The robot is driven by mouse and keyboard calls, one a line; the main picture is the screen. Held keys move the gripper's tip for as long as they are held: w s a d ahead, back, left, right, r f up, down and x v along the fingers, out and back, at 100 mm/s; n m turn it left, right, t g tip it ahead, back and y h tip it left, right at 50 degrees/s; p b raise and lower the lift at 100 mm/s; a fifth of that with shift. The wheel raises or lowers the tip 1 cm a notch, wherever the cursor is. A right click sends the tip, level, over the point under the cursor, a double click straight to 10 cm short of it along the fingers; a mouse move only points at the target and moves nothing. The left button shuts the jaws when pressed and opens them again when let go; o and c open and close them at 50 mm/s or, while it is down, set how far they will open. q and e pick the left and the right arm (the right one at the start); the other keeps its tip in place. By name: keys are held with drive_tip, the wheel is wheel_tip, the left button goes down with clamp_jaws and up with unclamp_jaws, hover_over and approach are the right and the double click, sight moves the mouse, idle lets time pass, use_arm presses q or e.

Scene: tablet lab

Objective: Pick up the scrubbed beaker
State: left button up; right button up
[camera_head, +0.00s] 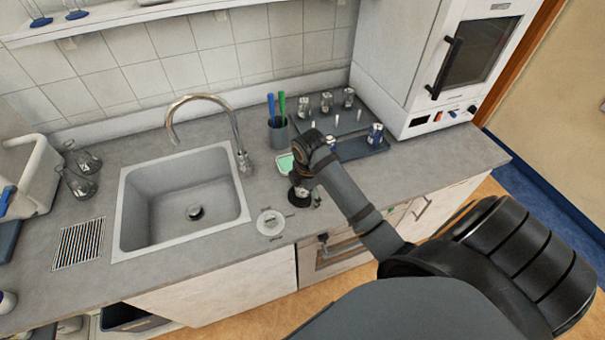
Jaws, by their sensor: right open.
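My right arm reaches in from the lower right over the counter right of the sink. Its gripper (301,192) points down at the counter near the front edge and is open. The wrist hides most of the fingers and the spot beneath them. A small pale, glassy bit shows beside the fingers, too small and covered to name surely as the scrubbed beaker. Small glass vessels (327,102) stand at the back of a dark rack or tray (345,122); I cannot tell whether one is the scrubbed beaker. My left gripper is not in view.
The sink (137,213) with its tall faucet (234,128) lies to the left. A green-filled dish (285,163) and a round pale disc (270,222) lie near the gripper. A white oven (428,65) stands at the back right.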

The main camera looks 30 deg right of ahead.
drive_tip(key=w+d+r+n+g, duration=0.1)
drive_tip(key=w+d+r+n, duration=0.35)
drive_tip(key=w+n, duration=0.3)
drive_tip(key=shift+n+y, duration=0.4)
drive_tip(key=shift+n, duration=0.25)
drive_tip(key=f+b, duration=0.6)
drive_tip(key=a+f+b, duration=0.1)
drive_tip(key=f+b, duration=0.2)
drive_tip(key=shift+s, duration=0.3)
drive_tip(key=shift+f, duration=0.2)
drive_tip(key=shift+r, duration=0.1)
drive_tip(key=shift+c, duration=1.2)
drive_tip(key=c, duration=1)
drive_tip(key=shift+c, duration=0.2)
